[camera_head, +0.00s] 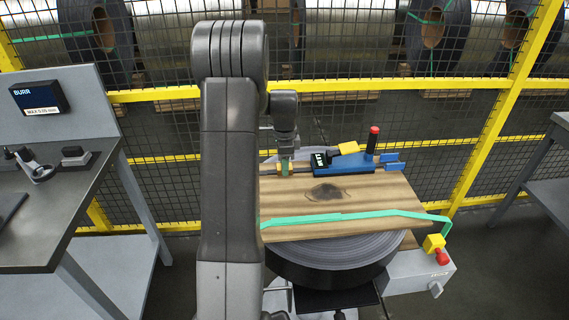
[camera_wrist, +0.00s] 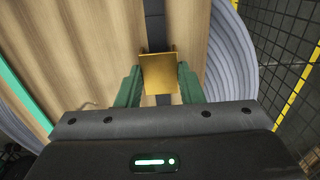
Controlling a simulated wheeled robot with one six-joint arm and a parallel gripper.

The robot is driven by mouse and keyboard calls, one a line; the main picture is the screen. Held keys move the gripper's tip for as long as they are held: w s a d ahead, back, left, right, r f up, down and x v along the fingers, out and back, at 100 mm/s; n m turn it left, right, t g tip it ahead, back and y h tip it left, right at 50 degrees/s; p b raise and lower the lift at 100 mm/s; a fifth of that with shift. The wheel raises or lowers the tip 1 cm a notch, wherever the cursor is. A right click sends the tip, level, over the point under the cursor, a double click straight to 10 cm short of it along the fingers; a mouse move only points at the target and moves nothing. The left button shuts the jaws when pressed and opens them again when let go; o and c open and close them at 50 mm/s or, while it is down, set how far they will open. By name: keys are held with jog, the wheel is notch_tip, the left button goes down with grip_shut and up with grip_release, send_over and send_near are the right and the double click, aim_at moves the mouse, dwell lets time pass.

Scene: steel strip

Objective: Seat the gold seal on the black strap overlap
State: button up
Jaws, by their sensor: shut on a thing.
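The gold seal (camera_wrist: 158,74) is a small square metal piece with raised side edges, seen in the wrist view between the green fingertips of my gripper (camera_wrist: 159,85). My gripper is shut on it. The black strap (camera_wrist: 154,24) runs straight up the picture beyond the seal, over the wooden board (camera_wrist: 100,45), and a piece of it shows below the seal. I cannot tell whether the seal touches the strap, and the overlap itself is hidden. In the head view, my gripper (camera_head: 286,166) is low at the board's far edge, left of the blue tool; the seal is too small to make out.
A blue strapping tool (camera_head: 350,163) with a black display and red-topped lever stands close to the right. A green strap (camera_head: 340,216) crosses the near board (camera_head: 380,195). A steel coil (camera_head: 330,262) lies beneath. A yellow-framed mesh fence (camera_head: 400,92) stands behind.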

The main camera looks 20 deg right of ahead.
jog(key=shift+f, duration=0.1)
jog(key=o, duration=1)
jog(key=shift+o, duration=0.2)
notch_tip(320, 180, up, 14)
jog(key=shift+b, duration=0.45)
jog(key=shift+f, duration=0.2)
notch_tip(320, 180, down, 14)
jog(key=shift+r+p, duration=0.2)
jog(key=shift+p, duration=0.25)
jog(key=shift+r, duration=0.15)
jog(key=shift+r, duration=0.1)
